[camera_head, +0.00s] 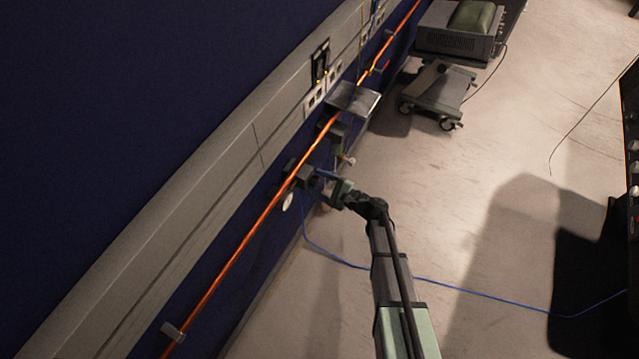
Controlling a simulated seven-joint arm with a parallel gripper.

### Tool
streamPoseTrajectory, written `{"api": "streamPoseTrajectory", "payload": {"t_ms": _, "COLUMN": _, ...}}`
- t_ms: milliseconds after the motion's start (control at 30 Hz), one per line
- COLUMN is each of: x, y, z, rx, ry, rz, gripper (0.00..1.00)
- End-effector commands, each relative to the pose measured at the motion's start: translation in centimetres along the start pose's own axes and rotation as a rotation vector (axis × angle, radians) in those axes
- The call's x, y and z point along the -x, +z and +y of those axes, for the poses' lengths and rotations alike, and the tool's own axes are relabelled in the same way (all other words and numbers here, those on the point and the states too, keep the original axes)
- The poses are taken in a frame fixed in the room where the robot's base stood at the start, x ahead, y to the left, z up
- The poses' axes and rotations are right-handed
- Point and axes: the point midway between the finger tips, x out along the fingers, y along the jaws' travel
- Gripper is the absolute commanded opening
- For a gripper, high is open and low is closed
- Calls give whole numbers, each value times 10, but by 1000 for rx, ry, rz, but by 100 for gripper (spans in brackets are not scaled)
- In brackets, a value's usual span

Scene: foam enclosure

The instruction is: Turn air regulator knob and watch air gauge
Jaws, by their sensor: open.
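The air regulator (306,175) is a small dark block on the blue wall, beside an orange pipe. A round white air gauge (288,201) hangs just below and left of it; its dial is too small to read. My gripper (323,178) reaches in from the lower right, with its tips close to the regulator's right side. The gripper is open. The knob itself cannot be made out, and I cannot tell whether the fingers are around it or touching it.
The orange pipe (238,252) runs diagonally along the wall under a grey trunking (205,180). A metal shelf (353,98) juts out above the regulator. A wheeled cart (437,88) stands at the top. A blue cable (470,291) crosses the open floor.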

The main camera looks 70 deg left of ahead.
Motion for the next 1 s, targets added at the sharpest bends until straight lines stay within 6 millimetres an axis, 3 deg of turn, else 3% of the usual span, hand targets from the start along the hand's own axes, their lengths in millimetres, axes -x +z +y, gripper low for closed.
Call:
{"api": "streamPoseTrajectory", "payload": {"t_ms": 200, "x": 1, "y": 0, "z": 0, "rx": 0, "ry": 0, "rz": 0, "gripper": 67}}
{"api": "streamPoseTrajectory", "payload": {"t_ms": 367, "x": 14, "y": 0, "z": 0, "rx": -1, "ry": -2, "rz": 1, "gripper": 67}}
{"api": "streamPoseTrajectory", "payload": {"t_ms": 1000, "x": 121, "y": 0, "z": 0, "rx": 0, "ry": -1, "rz": 2, "gripper": 67}}
